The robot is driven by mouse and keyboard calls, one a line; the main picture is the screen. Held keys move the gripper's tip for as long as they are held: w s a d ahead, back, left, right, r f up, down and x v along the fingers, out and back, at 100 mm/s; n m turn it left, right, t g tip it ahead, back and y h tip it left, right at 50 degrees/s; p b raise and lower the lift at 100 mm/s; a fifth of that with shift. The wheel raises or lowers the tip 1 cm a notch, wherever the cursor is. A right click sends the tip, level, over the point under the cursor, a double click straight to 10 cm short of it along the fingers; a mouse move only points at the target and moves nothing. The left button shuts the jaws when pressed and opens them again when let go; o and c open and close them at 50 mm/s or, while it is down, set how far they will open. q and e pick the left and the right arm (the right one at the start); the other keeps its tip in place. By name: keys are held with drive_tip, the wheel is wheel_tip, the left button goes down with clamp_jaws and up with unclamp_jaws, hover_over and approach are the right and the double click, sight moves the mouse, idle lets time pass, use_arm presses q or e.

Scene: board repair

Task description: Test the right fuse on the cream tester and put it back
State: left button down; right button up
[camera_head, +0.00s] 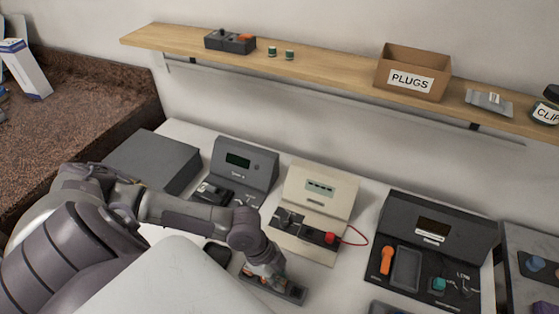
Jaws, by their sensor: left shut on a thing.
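The cream tester (325,188) stands on the white bench, right of centre, with a small display, a dark strip with clips on its base and a red knob (330,238) with a red wire. My left gripper (266,280) is in front of the tester, pointing down at a small dark holder (292,294) on the bench. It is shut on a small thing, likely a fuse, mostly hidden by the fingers. Small orange-brown bits show at the fingertips. I cannot tell whether the held thing is still seated in the holder. My right gripper is out of view.
A dark grey tester (246,162) stands left of the cream one, and a black unit (440,225) with an orange handle stands to the right. A grey box (152,160) lies at the back left. A wooden shelf (335,71) holds a PLUGS box (412,75) above.

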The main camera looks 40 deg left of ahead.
use_arm(q)
drive_tip(key=shift+f, duration=0.5)
idle(0.8)
drive_tip(key=c, duration=0.9)
unclamp_jaws()
drive_tip(key=shift+c, duration=0.2)
drive_tip(key=shift+o, duration=1.4)
drive_tip(key=shift+r, duration=0.15)
drive_tip(key=shift+r+p, duration=1.35)
drive_tip(key=shift+p, duration=0.2)
drive_tip(key=shift+r, duration=0.1)
